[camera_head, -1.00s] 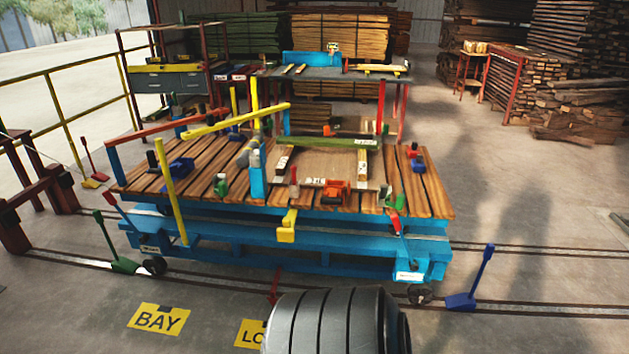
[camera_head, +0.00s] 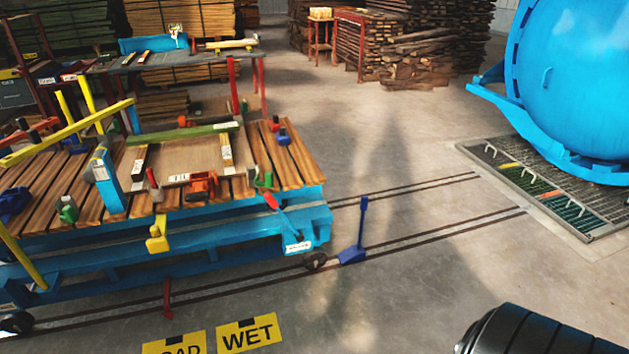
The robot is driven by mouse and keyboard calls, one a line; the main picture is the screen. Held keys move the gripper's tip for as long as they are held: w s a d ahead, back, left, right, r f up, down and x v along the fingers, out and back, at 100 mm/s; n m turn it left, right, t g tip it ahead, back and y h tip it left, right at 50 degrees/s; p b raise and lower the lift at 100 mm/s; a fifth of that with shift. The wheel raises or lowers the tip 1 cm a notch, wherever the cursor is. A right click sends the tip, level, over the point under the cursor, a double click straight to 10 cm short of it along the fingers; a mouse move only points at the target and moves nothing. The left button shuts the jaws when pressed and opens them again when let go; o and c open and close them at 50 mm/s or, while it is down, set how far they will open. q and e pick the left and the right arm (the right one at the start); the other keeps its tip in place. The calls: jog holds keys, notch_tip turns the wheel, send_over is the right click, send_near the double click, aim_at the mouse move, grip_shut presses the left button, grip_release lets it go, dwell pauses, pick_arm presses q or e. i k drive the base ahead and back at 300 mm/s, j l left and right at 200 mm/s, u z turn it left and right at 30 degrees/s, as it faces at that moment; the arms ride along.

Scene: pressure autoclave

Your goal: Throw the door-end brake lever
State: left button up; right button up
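A blue cart (camera_head: 200,240) with a slatted wooden deck stands on floor rails at left. The plate's writing is too small to read. This looks like the door-end brake lever. Nothing touches it. Neither of my grippers is in view.
A blue chock with an upright handle (camera_head: 352,254) stands by the rail just right of the cart's wheel (camera_head: 315,262). A yellow WET sign (camera_head: 249,334) lies on the floor in front. A floor grating (camera_head: 540,180) lies before the autoclave. The floor between cart and grating is mostly clear.

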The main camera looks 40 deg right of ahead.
aim_at(297, 235)
jog(key=z, duration=1.1)
